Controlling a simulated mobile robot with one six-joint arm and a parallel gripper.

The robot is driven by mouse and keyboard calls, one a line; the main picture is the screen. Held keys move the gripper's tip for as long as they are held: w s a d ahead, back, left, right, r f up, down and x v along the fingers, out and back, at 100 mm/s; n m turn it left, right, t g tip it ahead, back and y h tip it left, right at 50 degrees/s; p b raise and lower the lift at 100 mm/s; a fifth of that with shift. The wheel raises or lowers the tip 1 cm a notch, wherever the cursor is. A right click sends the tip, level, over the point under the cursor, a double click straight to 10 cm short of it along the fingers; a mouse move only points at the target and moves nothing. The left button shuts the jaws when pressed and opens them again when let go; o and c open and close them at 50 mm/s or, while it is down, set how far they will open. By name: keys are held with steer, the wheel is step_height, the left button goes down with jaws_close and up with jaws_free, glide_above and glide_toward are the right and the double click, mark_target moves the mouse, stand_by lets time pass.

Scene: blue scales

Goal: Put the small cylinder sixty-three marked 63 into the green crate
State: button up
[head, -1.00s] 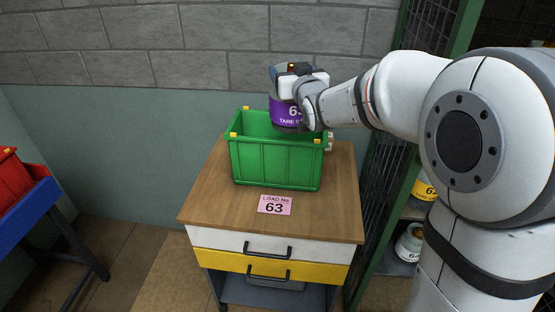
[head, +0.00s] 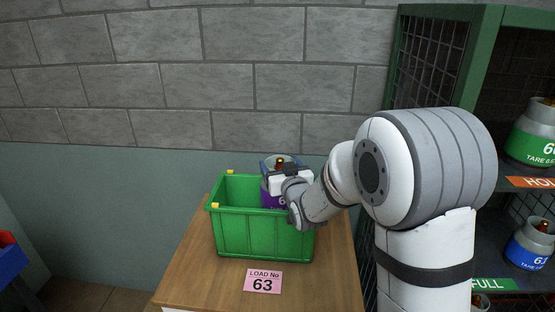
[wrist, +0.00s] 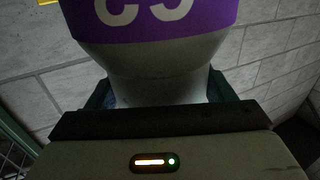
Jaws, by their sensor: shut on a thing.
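The small cylinder (head: 268,198) has a purple band and a grey top. In the head view it is upright at the right part of the green crate's opening, with its lower part hidden behind the front wall. The green crate (head: 262,237) stands on the wooden cabinet top. My gripper (head: 281,165) is shut on the cylinder near its top. In the wrist view the cylinder's grey neck (wrist: 165,75) sits between the fingers, and the purple band shows part of an upside-down number. Whether the cylinder touches the crate floor is hidden.
A pink card (head: 263,281) reading "LOAD No 63" lies in front of the crate on the wooden top (head: 200,270). A green shelf unit at right holds a green-banded cylinder (head: 533,140) and a blue-banded one (head: 528,245). A grey block wall is behind.

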steer(key=shift+f+p, duration=0.3)
steer(key=shift+f, duration=1.45)
steer(key=shift+f+b, duration=0.25)
steer(key=shift+b, duration=0.1)
steer(key=o, duration=2)
steer(key=shift+s, duration=0.1)
